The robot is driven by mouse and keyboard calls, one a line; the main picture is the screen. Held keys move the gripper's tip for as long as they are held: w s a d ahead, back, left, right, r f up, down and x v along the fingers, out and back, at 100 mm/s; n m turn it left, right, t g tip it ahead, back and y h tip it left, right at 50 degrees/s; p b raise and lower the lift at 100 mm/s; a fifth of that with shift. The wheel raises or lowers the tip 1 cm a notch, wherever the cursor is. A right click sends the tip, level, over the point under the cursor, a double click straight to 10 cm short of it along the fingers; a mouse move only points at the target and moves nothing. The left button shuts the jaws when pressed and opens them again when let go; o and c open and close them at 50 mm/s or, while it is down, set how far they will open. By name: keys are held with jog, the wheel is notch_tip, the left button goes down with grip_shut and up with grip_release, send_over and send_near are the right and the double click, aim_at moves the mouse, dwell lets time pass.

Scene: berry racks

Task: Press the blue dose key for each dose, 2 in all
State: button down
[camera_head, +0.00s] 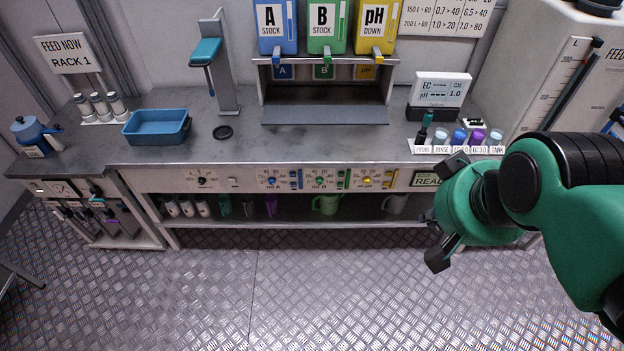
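The blue dose key (272,181) is a small round blue knob on the front panel of the bench, below the blue A STOCK container (277,22). A blue-marked scale (296,179) sits just right of it. My gripper (440,212) is at the right, in front of the bench and well apart from the blue key. Its two dark fingers show spread on either side of the green wrist, with nothing seen between them. The green key (319,182) and yellow key (367,181) sit further right on the same panel.
The panel also has a dial (202,181) and a READ label (427,179). The bench top holds a blue tray (157,140), a meter (438,94) and several small vials. Cups and bottles stand on the shelf below. The metal floor (250,290) in front is clear.

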dwell(0.3)
